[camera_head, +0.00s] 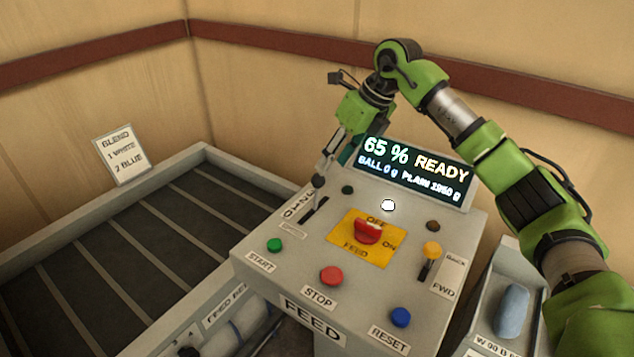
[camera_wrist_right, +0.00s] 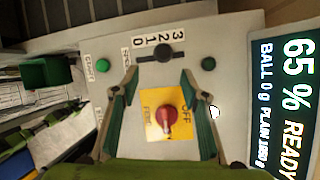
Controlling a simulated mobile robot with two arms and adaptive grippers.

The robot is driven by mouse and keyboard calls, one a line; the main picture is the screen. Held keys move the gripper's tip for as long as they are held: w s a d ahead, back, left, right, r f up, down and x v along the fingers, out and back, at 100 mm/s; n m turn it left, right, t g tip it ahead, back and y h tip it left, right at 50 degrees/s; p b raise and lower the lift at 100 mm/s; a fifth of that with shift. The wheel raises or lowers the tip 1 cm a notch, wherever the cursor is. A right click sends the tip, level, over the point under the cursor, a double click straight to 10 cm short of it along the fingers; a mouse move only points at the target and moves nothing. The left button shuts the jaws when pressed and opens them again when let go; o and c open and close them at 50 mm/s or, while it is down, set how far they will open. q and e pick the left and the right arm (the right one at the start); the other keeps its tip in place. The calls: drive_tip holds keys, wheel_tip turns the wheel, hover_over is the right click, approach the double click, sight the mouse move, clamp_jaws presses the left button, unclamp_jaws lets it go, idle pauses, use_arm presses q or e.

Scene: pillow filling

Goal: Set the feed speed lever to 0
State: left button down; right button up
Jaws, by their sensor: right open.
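The feed speed lever has a black knob (camera_head: 318,182) at a slot in the panel's upper left corner, beside a number label (camera_head: 298,203). In the wrist view the knob (camera_wrist_right: 161,52) sits around the 1 and 2 marks of the 0–3 scale (camera_wrist_right: 157,39), between the slot's ends. My right gripper (camera_head: 328,163) is above that corner, pointing down. In the wrist view its green fingers (camera_wrist_right: 158,74) are spread, with the knob just beyond the tips and roughly between them. I cannot tell whether they touch it. My left gripper is not in view.
The panel carries a red selector (camera_head: 368,231) on a yellow plate, green START (camera_head: 274,245), red STOP (camera_head: 331,275) and blue RESET (camera_head: 401,317) buttons, and a yellow-topped lever (camera_head: 431,250). The display (camera_head: 415,172) behind reads 65 % READY. A slatted bed (camera_head: 110,250) lies left.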

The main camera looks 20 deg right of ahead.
sight(317, 187)
drive_tip(key=p+x, duration=0.1)
drive_tip(key=x, duration=0.3)
drive_tip(key=shift+w+d, duration=0.1)
drive_tip(key=shift+d, duration=0.05)
drive_tip(key=p+x, duration=0.2)
drive_tip(key=x, duration=0.4)
drive_tip(key=shift+w, duration=0.2)
drive_tip(key=shift+f, duration=0.3)
drive_tip(key=shift+w+f, duration=0.1)
drive_tip(key=shift+f, duration=0.15)
drive_tip(key=c, duration=1)
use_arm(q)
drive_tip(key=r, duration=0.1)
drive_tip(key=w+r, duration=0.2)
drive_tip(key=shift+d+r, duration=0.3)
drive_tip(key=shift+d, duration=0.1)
use_arm(e)
clamp_jaws()
